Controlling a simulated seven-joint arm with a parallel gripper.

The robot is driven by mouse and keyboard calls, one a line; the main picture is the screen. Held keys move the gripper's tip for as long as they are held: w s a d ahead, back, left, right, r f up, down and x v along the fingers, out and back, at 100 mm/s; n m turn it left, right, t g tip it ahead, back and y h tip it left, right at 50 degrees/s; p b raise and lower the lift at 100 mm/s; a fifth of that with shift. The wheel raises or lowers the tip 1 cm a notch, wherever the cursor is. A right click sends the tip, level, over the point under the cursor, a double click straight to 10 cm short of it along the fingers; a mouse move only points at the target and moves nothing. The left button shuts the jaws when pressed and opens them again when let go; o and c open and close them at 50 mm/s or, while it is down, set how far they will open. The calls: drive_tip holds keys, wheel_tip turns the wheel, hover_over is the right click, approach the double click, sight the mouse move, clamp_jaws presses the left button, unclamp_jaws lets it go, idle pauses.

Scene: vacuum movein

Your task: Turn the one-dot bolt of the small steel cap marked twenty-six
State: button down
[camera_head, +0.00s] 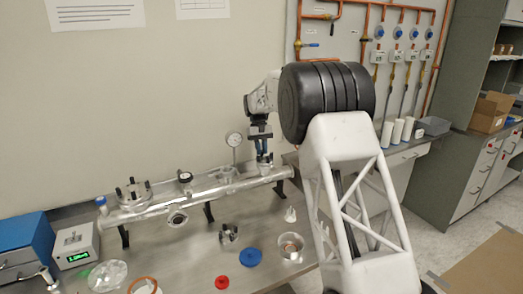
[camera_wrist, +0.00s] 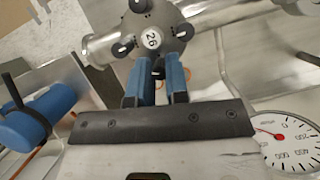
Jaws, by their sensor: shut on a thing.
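The small steel cap marked 26 (camera_wrist: 152,39) is a round plate at the top of the wrist view, on the long steel tube. Dark bolts stand around its rim: one at the top (camera_wrist: 139,5), one at the left (camera_wrist: 123,46) and one at the right (camera_wrist: 183,31). Their dot marks are too small to read. My gripper (camera_wrist: 158,66) has its blue fingers closed at the cap's near rim, on a bolt mostly hidden between the fingertips. I cannot read that bolt's dots. In the head view my gripper (camera_head: 264,154) points down at the tube's right end.
The steel tube (camera_head: 208,196) runs across the bench on black stands. A pressure gauge (camera_head: 234,139) rises just behind it, close to my gripper; its dial also shows in the wrist view (camera_wrist: 290,140). Red cap (camera_head: 221,282), blue cap (camera_head: 251,257) and small steel parts lie in front.

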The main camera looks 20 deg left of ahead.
drive_tip(key=shift+m, duration=0.7)
drive_tip(key=c, duration=1.4)
unclamp_jaws()
drive_tip(key=v, duration=0.8)
drive_tip(key=shift+d+f, duration=0.1)
drive_tip(key=shift+d, duration=0.05)
